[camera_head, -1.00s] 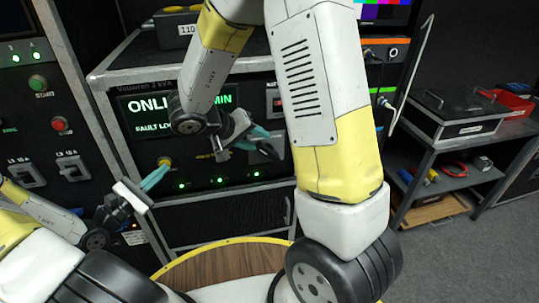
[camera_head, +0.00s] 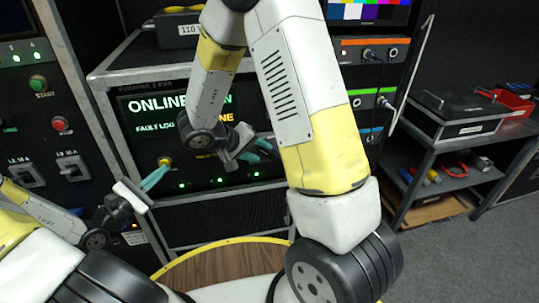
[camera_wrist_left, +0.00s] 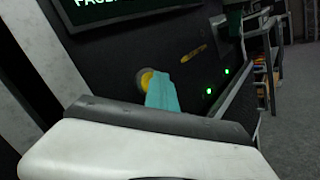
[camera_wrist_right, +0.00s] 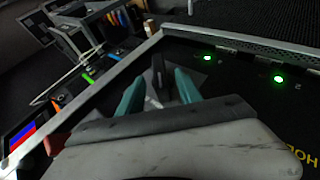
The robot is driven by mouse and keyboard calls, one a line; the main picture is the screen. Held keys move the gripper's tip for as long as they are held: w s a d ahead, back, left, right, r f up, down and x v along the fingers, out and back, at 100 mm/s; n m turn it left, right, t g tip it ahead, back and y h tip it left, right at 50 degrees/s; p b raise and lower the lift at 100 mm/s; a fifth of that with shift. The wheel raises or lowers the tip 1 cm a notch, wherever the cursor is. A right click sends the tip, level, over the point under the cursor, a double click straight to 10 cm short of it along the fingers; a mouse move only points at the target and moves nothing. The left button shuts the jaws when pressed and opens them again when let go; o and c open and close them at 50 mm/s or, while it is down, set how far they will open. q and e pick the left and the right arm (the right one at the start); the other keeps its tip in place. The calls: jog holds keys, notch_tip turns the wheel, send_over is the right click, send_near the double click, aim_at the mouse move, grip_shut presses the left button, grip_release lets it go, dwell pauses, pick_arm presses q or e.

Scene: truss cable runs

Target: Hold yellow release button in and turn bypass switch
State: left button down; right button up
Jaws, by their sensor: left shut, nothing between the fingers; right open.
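The yellow release button (camera_head: 165,161) is on the front panel of the black power unit. It also shows in the left wrist view (camera_wrist_left: 147,79), partly covered by the teal fingertips. My left gripper (camera_head: 162,172) is shut and empty, its tips in front of the button; I cannot tell whether they touch it. My right gripper (camera_head: 264,147) is open at the right of the same panel. In the right wrist view, the dark handle of the bypass switch (camera_wrist_right: 157,63) stands between its two teal fingers. In the head view my right arm and gripper mostly hide the switch.
The unit's screen (camera_head: 150,115) reads ONLINE and FAULT LOG, partly hidden by my right arm. Green lights (camera_head: 182,186) line the panel below. A rack with switches (camera_head: 72,168) stands at left. A shelf (camera_head: 450,175) with tools is at right.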

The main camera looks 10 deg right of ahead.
aim_at(269, 154)
jog(key=x, duration=0.6)
jog(key=shift+c, duration=0.2)
grip_shut()
